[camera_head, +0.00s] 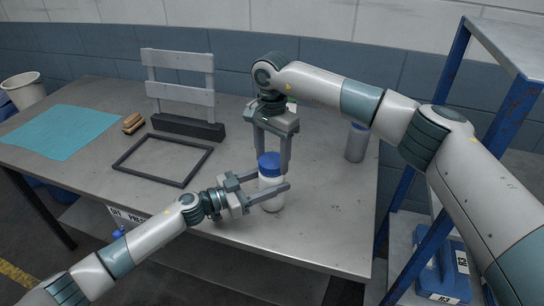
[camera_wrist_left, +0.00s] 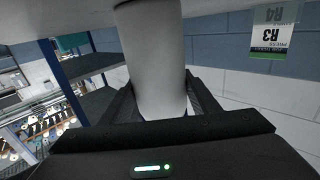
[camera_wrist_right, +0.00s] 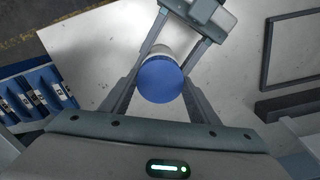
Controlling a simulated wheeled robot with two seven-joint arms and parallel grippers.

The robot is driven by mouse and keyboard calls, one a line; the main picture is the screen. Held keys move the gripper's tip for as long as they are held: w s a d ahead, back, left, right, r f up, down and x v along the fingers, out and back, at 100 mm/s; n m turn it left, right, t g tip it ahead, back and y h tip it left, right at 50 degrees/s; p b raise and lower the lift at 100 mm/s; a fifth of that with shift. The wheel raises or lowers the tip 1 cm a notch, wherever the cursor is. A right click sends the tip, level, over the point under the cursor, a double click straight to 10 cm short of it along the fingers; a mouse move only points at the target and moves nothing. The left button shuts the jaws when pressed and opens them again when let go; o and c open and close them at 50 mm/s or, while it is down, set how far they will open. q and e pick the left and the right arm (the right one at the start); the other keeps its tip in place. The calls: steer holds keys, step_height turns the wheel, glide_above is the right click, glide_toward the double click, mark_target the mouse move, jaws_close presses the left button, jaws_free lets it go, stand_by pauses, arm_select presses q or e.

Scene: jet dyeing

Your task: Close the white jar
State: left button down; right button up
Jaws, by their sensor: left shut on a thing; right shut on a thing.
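The white jar (camera_head: 271,198) stands upright near the table's front edge, with its blue lid (camera_head: 269,160) on top. My left gripper (camera_head: 273,181) is shut around the jar's body from the left. The jar's white side also fills the middle of the left wrist view (camera_wrist_left: 155,65). My right gripper (camera_head: 270,163) points down from above and is shut on the blue lid. In the right wrist view the round lid (camera_wrist_right: 161,80) sits between the fingers, with a bit of white jar behind it. I cannot tell how tightly the lid sits.
A grey bottle with a blue cap (camera_head: 356,143) stands right of my right gripper. A dark frame (camera_head: 129,168), a grey slatted stand (camera_head: 182,92), a brown block (camera_head: 133,123) and a teal cloth (camera_head: 50,133) lie to the left. A blue-posted shelf (camera_head: 432,130) stands at the right.

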steer(key=m, duration=1)
steer(key=shift+m, duration=0.4)
steer(key=m, duration=0.5)
steer(key=shift+m, duration=0.3)
steer(key=m, duration=0.6)
steer(key=o, duration=1.3)
steer(key=shift+c, duration=0.2)
steer(key=shift+r, duration=0.1)
step_height(320, 180, up, 12)
